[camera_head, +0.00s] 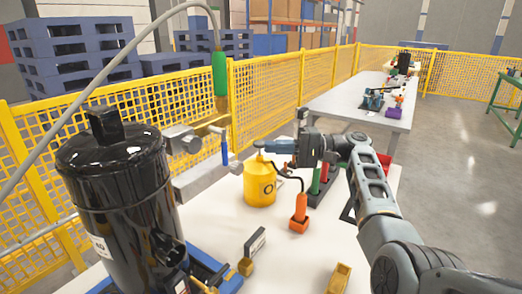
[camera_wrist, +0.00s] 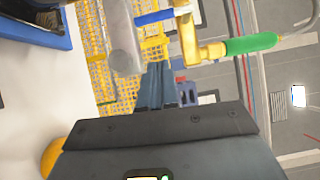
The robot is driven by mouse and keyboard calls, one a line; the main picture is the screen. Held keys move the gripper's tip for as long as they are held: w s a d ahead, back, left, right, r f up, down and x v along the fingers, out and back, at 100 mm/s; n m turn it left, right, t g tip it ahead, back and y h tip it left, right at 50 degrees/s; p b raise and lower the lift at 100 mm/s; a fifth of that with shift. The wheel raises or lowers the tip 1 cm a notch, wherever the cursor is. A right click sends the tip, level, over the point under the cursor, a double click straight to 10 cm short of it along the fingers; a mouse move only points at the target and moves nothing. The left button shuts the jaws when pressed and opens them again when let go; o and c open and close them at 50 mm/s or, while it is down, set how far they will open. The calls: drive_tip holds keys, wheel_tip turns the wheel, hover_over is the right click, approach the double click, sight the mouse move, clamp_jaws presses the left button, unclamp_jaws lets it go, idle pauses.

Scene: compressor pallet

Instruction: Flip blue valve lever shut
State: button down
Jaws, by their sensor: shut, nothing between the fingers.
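The blue valve lever (camera_head: 224,148) hangs roughly upright below the brass valve fitting (camera_head: 211,124) in the head view. In the wrist view the lever (camera_wrist: 154,17) shows near the top, beside the brass fitting (camera_wrist: 199,48). My gripper (camera_head: 264,147) is shut and empty, to the right of the lever and apart from it, pointing left. In the wrist view its shut blue-grey fingers (camera_wrist: 156,68) point up towards the lever, with a gap between. A green hose sleeve (camera_head: 220,74) rises from the fitting.
A black compressor tank (camera_head: 115,200) stands at the left. A yellow can (camera_head: 260,186) stands below my gripper. An orange-handled tool (camera_head: 299,211) and a small yellow tray (camera_head: 339,279) are on the white table (camera_head: 310,250). A yellow mesh fence (camera_head: 270,95) runs behind.

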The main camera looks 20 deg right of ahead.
drive_tip(key=shift+b+v, duration=0.35)
drive_tip(key=shift+v, duration=1.85)
